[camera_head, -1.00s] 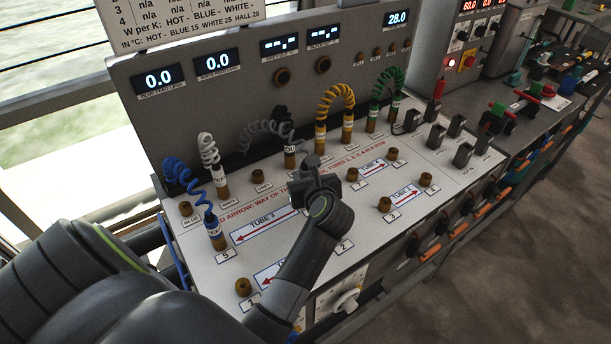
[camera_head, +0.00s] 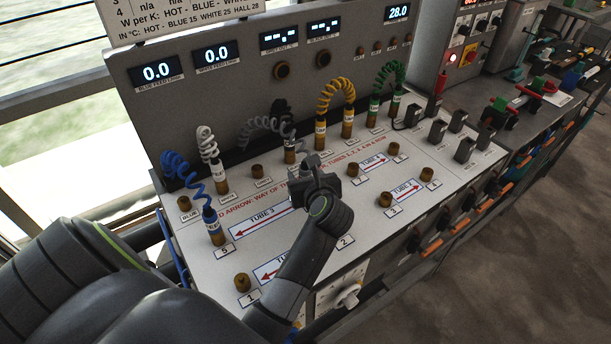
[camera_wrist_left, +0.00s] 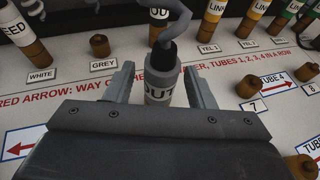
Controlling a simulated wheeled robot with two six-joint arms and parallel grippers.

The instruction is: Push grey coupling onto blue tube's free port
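The grey coupling (camera_wrist_left: 158,80), marked OUT, stands upright between the fingers of my left gripper (camera_wrist_left: 158,84) in the left wrist view, with a visible gap on each side. A grey coiled hose (camera_head: 262,127) runs to it. In the head view my left gripper (camera_head: 314,163) hides the coupling and the right end of the TUBE 3 arrow. A blue coiled hose's FEED coupling (camera_head: 214,228) sits on port 5 at that arrow's left end. The coupling's lower end is hidden, so I cannot tell whether it is seated. My right gripper is not in view.
The empty GREY port (camera_wrist_left: 99,45) is left of the coupling. A black-coiled coupling (camera_head: 290,151) stands close behind. White (camera_head: 220,178), yellow (camera_head: 348,122) and green (camera_head: 395,104) couplings stand around. Brass port 1 (camera_head: 242,283) and port 7 (camera_wrist_left: 249,86) are bare.

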